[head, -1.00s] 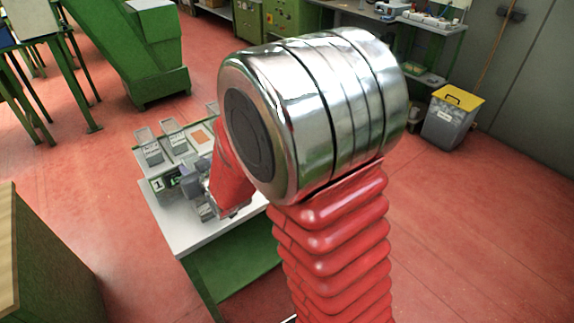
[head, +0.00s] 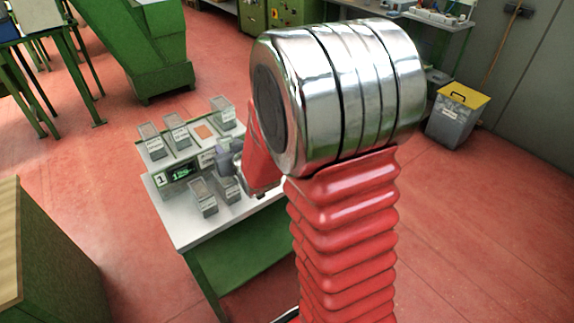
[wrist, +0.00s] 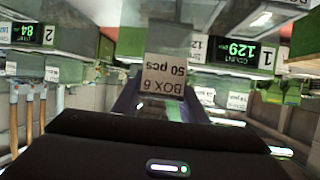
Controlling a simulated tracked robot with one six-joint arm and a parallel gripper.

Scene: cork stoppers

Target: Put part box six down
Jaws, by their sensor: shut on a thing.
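Part box six (wrist: 165,74) is a small grey box with a white label reading "BOX 6 50 pcs". In the wrist view it is upside down, between the purplish fingers of my gripper (wrist: 162,100). The gripper is shut on it. In the head view my gripper (head: 228,160) is over the right part of the white table (head: 190,236), partly hidden by my arm. Which grey box there is box six, and whether it touches the table, I cannot tell for sure.
Grey labelled boxes stand at the back of the table (head: 151,142) and near its front (head: 203,198). A counter display (head: 180,174) reads 129. An orange square (head: 203,131) lies between back boxes. The table's front left is clear.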

